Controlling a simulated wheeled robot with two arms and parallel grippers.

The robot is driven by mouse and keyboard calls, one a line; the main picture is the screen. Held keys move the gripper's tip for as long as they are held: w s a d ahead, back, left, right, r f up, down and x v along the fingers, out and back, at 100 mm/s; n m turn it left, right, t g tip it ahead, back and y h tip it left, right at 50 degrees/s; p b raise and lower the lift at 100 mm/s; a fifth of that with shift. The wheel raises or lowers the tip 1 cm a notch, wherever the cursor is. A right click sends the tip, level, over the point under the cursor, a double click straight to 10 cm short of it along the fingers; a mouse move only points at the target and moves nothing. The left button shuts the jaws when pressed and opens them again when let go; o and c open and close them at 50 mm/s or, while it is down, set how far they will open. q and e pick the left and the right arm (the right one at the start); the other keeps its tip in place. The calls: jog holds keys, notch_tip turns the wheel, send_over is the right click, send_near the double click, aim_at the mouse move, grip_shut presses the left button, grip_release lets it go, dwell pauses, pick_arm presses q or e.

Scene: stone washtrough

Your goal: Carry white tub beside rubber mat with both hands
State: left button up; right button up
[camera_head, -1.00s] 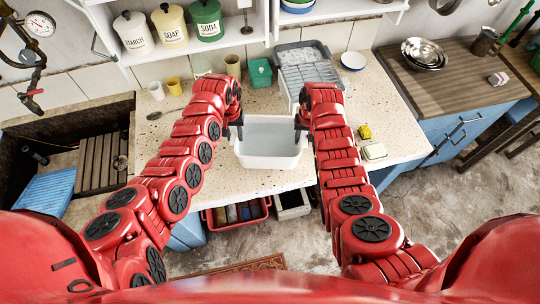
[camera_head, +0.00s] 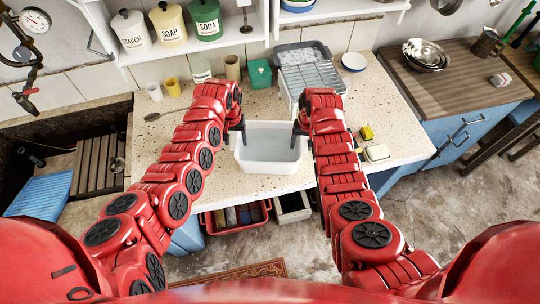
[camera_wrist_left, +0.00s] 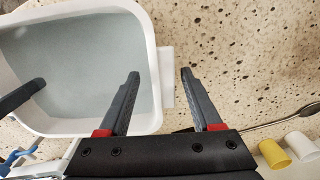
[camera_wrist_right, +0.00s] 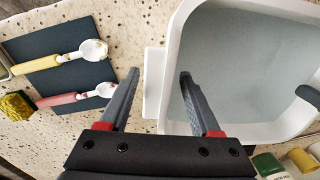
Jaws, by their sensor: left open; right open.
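The white tub (camera_head: 268,168) sits on the speckled counter and has a grey-blue, water-like surface inside. My left gripper (camera_head: 238,133) is open at its left end. In the left wrist view (camera_wrist_left: 160,74), one fingertip is over the tub's inside and the other is outside, with the end lug (camera_wrist_left: 167,78) between them. My right gripper (camera_head: 301,130) is open at the right end. In the right wrist view (camera_wrist_right: 159,74), its fingers likewise straddle the other lug (camera_wrist_right: 153,85). A dark mat (camera_wrist_right: 35,45), apparently the rubber mat, lies beyond that lug; my arm hides it in the head view.
Two spoons (camera_wrist_right: 75,95) lie on the mat. A yellow sponge (camera_head: 366,132) and a soap dish (camera_head: 376,153) are at the right. A dish rack (camera_head: 312,75) stands behind the tub. Cups (camera_head: 172,87) and a ladle (camera_head: 160,116) are at left.

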jog(key=shift+d, duration=0.1)
jog(key=shift+r, duration=0.5)
pick_arm(q)
notch_tip(320, 180, up, 12)
jog(key=shift+d, duration=0.15)
pick_arm(e)
notch_tip(320, 180, up, 11)
jog(key=shift+d, duration=0.4)
